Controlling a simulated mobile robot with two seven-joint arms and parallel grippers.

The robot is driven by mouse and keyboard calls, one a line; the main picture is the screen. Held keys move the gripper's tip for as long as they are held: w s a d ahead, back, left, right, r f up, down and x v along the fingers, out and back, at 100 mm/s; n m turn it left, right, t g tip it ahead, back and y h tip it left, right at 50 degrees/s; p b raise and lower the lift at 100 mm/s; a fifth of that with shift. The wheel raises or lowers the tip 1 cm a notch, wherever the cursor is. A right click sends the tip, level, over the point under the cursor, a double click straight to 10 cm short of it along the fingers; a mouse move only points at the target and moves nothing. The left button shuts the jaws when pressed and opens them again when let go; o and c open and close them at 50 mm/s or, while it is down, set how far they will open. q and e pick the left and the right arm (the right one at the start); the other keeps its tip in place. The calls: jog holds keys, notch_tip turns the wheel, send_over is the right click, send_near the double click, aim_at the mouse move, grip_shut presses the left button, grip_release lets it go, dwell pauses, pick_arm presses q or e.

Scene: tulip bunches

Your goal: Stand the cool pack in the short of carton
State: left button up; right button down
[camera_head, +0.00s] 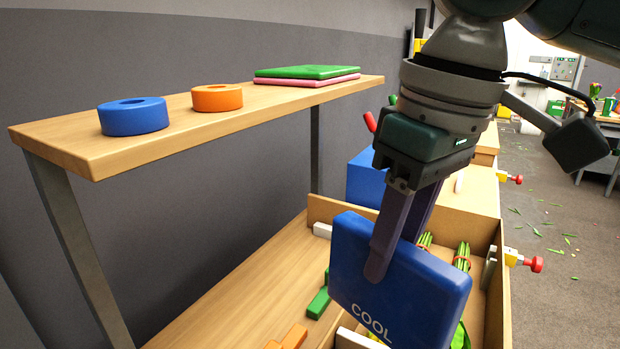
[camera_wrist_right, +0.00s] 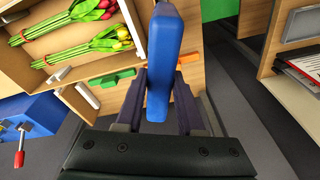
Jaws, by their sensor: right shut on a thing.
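The blue cool pack (camera_head: 415,295), lettered COOL, is held by my right gripper (camera_head: 380,265), with one finger across its near face and the other mostly hidden behind it. The pack is tilted, in front of and partly covering an open carton (camera_head: 482,230). In the right wrist view the pack (camera_wrist_right: 164,60) is edge-on between the fingers (camera_wrist_right: 160,110). The carton (camera_wrist_right: 75,55) is at its upper left, with tulip bunches (camera_wrist_right: 85,35) lying inside. I cannot tell whether the pack touches the carton. My left gripper is not in view.
A shelf (camera_head: 75,148) at upper left bears a blue ring (camera_head: 133,117), an orange ring (camera_head: 217,98) and a green folder (camera_head: 307,71). Green (camera_head: 319,302) and orange blocks (camera_head: 294,337) lie on the bench below. Red-knobbed clamps (camera_head: 530,262) stick out at right.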

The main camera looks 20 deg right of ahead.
pick_arm(q)
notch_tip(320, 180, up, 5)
jog(key=p, duration=0.4)
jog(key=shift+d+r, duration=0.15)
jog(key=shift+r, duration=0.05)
pick_arm(e)
jog(key=d+f+n, duration=0.1)
jog(key=f, duration=0.1)
jog(key=d+f+n, duration=0.1)
jog(key=d+f, duration=0.1)
jog(key=s+d+f+n, duration=0.1)
jog(key=f+n, duration=0.1)
jog(key=shift+s+d+f, duration=0.1)
jog(key=shift+d, duration=0.1)
pick_arm(q)
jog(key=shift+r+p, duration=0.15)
jog(key=shift+p, duration=0.15)
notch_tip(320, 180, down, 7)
jog(key=b, duration=0.6)
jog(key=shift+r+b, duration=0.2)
jog(key=shift+b, duration=0.1)
pick_arm(e)
notch_tip(320, 180, down, 11)
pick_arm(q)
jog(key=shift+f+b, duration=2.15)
pick_arm(e)
notch_tip(320, 180, down, 6)
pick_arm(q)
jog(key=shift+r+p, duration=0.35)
